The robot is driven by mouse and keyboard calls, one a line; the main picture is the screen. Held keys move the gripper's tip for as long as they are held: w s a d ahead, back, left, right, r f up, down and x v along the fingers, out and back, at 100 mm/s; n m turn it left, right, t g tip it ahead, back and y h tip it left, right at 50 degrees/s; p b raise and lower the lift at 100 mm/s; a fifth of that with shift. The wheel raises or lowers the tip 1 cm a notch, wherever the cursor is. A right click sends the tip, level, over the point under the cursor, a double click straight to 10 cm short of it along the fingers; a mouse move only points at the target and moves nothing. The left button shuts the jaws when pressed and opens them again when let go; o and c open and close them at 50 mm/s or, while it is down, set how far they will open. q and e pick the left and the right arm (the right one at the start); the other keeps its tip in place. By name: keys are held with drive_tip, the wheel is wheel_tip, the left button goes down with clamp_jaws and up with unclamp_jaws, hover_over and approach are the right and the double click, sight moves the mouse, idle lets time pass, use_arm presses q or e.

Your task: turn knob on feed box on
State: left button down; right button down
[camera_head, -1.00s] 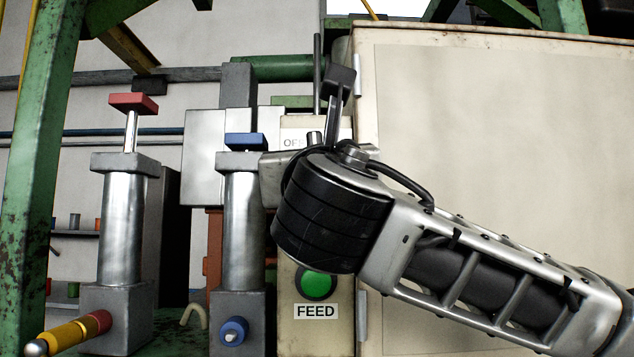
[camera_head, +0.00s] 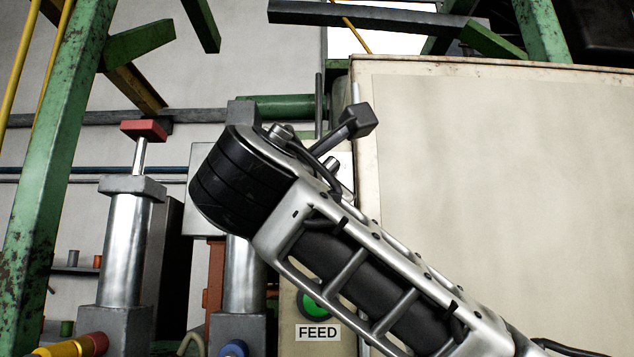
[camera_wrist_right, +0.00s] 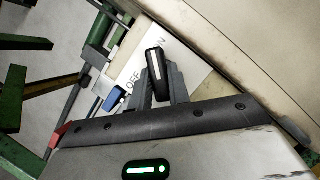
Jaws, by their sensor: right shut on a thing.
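The black knob (camera_wrist_right: 153,62) with a white line shows in the right wrist view, in front of a white plate (camera_wrist_right: 130,62) lettered "OFF" and, partly covered, "N". The white line runs nearly upright in that picture, its top end near the "N". My right gripper (camera_wrist_right: 158,84) is shut on the knob, one finger on each side. In the head view, the feed box (camera_head: 290,310) bears a green button (camera_head: 313,306) and a "FEED" label (camera_head: 318,333). My right arm hides the knob and most of the box front there. My left gripper is not in view.
A large cream cabinet (camera_head: 500,180) stands right of the feed box. A metal cylinder with a red top (camera_head: 144,130) stands at left, with a second cylinder (camera_head: 243,285) partly behind my arm. A green post (camera_head: 40,190) rises at far left.

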drive_tip(key=shift+m+g+h, duration=0.3)
drive_tip(key=shift+m, duration=0.3)
drive_tip(key=c, duration=1.3)
unclamp_jaws()
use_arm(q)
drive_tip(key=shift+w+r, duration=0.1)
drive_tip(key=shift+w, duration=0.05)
